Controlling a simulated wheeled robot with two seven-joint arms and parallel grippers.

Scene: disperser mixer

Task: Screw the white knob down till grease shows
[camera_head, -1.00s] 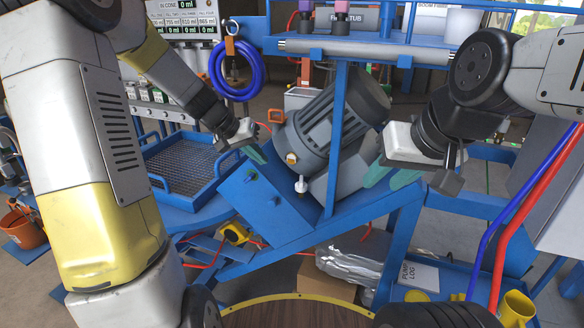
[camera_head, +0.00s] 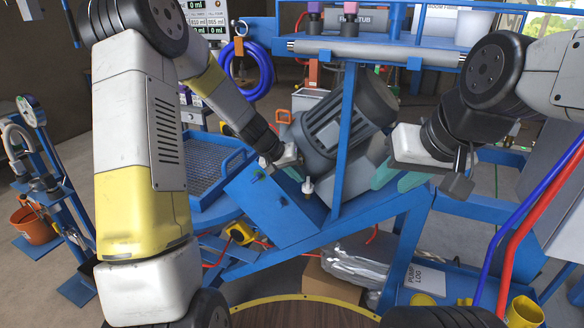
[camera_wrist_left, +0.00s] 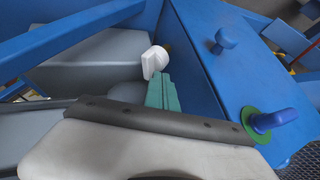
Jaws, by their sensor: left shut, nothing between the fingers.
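The small white knob (camera_head: 308,187) stands upright on the blue frame, below the grey motor. It also shows in the left wrist view (camera_wrist_left: 154,61), just beyond my green fingertips. My left gripper (camera_head: 294,173) is shut and empty, close up and to the left of the knob in the head view. Its closed fingertips (camera_wrist_left: 163,88) look near the knob's lower edge in the wrist view; I cannot tell whether they touch it. My right gripper (camera_head: 398,180) is open and empty, to the right of the motor. No grease can be made out.
The grey motor (camera_head: 345,125) sits behind the knob. A blue upright post (camera_head: 345,140) stands between the knob and my right gripper. A blue mesh tray (camera_head: 205,165) is at the left.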

